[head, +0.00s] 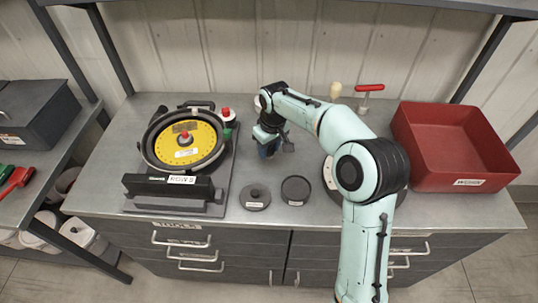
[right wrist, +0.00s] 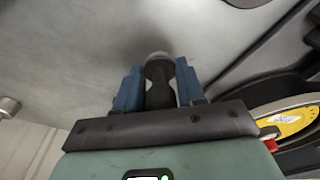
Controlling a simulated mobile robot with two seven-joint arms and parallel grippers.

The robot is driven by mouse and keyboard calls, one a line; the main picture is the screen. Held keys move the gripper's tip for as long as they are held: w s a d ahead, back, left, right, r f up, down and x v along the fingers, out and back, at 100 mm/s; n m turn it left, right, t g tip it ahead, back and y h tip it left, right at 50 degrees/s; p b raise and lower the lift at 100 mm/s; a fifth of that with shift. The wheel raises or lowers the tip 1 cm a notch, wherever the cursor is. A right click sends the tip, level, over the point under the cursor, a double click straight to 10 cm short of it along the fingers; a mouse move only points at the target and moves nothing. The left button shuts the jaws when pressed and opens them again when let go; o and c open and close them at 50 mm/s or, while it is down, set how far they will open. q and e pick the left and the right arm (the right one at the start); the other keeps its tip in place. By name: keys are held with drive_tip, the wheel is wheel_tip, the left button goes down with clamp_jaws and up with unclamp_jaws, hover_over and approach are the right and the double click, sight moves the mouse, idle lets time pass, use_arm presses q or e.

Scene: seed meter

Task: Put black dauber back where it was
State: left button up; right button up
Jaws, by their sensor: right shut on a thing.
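My right gripper (head: 268,150) is low over the middle of the bench, behind the two small black round pieces. In the right wrist view its blue fingers (right wrist: 158,76) are shut on the black dauber (right wrist: 160,92), a dark waisted piece with a paler far end. That end is close to the bench top; I cannot tell whether it touches. In the head view the gripper hides most of the dauber. My left gripper is not in view.
The seed meter with its yellow dial (head: 184,142) stands at left, with a red-topped piece (head: 227,115) beside it. A red bin (head: 455,180) is at right. A red-handled tool (head: 369,88) stands at the back. My right arm covers part of a round plate (head: 329,172).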

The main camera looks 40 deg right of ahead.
sight(269, 152)
drive_tip(key=shift+f, duration=1.6)
drive_tip(key=shift+f, duration=0.15)
drive_tip(key=o, duration=1)
drive_tip(key=shift+o, duration=0.2)
drive_tip(key=shift+r, duration=0.25)
wheel_tip(269, 152, up, 12)
drive_tip(key=s+p, duration=0.1)
drive_tip(key=shift+s+f, duration=0.15)
drive_tip(key=shift+s, duration=0.05)
